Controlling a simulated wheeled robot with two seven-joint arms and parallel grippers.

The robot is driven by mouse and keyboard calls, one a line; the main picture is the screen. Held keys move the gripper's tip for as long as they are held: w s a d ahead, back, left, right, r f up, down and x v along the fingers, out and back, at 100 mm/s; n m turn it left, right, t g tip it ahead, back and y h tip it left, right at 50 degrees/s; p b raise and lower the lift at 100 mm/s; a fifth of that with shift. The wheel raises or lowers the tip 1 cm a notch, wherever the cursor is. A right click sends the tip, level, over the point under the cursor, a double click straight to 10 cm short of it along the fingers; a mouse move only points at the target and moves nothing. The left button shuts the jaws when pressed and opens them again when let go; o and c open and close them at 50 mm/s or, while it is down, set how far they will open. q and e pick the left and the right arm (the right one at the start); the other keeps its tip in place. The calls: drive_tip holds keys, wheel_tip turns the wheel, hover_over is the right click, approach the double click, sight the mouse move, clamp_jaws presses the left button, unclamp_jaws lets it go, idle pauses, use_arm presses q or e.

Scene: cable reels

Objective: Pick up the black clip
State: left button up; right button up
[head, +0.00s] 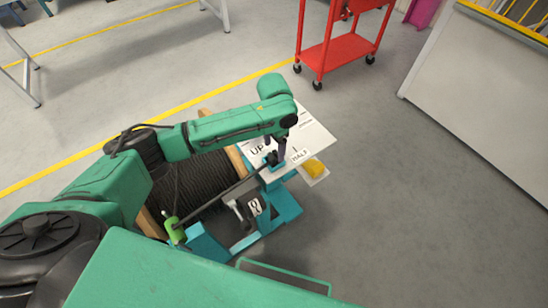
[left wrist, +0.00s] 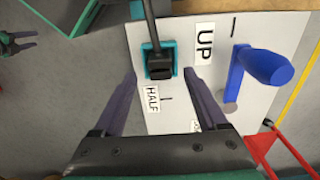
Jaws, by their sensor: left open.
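In the head view the clip (head: 271,158) is a small dark piece at the rod's upper right end. My left gripper (left wrist: 158,88) is open, its two dark fingers apart with nothing between them. The clip appears just beyond the fingertips, between their lines. In the head view my left gripper (head: 281,149) points down close beside the clip and partly covers the board.
A blue handle (left wrist: 265,66) stands up from the white board (left wrist: 180,120) to the right in the wrist view. The dark cable reel (head: 190,185) lies under my left arm. A yellow block (head: 314,168) is by the board. A red cart (head: 335,55) stands behind on open floor.

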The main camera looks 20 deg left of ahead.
use_arm(q)
wheel_tip(320, 180, down, 2)
drive_tip(key=shift+f, duration=0.25)
clamp_jaws()
drive_tip(key=shift+r, duration=0.1)
wheel_tip(320, 180, up, 20)
drive_tip(key=p, duration=0.2)
wheel_tip(320, 180, up, 5)
drive_tip(key=p, duration=0.7)
hover_over(274, 154)
